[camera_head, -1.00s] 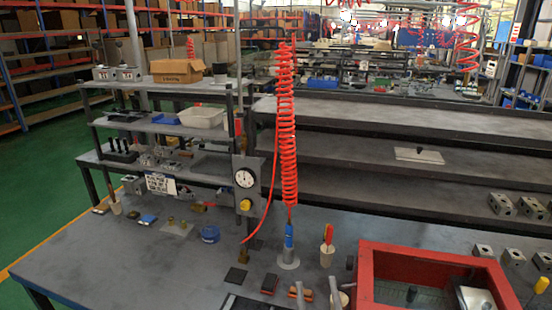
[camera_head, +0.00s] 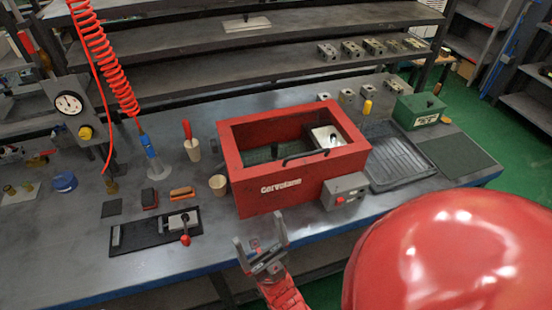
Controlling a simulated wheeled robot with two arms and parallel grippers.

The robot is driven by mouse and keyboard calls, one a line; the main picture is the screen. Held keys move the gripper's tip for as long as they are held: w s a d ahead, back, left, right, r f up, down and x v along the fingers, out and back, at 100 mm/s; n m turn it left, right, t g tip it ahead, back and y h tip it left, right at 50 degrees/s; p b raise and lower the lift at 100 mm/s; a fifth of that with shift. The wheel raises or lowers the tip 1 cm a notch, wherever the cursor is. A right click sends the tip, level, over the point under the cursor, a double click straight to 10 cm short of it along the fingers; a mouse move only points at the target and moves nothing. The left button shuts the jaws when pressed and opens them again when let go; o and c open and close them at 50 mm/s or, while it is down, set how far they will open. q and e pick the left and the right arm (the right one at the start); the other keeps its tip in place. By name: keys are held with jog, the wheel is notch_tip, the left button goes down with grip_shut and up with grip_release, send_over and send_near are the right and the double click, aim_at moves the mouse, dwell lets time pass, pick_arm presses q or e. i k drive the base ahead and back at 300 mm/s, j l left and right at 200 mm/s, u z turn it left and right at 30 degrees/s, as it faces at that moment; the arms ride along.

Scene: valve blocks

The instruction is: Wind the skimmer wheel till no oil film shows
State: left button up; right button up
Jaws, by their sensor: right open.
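A red box (camera_head: 245,196) with lettering on its front stands on the workbench. Its top has a clear window with a black handle (camera_head: 305,157), and a pale part (camera_head: 328,138) shows inside. A grey control box (camera_head: 345,190) with a red button sits at its front right corner. I cannot make out a skimmer wheel or an oil film. My right gripper (camera_head: 261,236) is open and empty, in front of the bench edge and below the red box, apart from it. My left gripper is not in view.
A black plate with a red-knobbed lever (camera_head: 184,237) lies left of the box. A ribbed tray (camera_head: 398,160) and green box (camera_head: 419,111) are at right. Shelves rise behind.

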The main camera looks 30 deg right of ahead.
aim_at(215, 150)
jog(key=i+j+z, duration=0.1)
jog(key=j+z, duration=0.25)
jog(key=i+j+z, duration=0.1)
jog(key=j+z, duration=0.6)
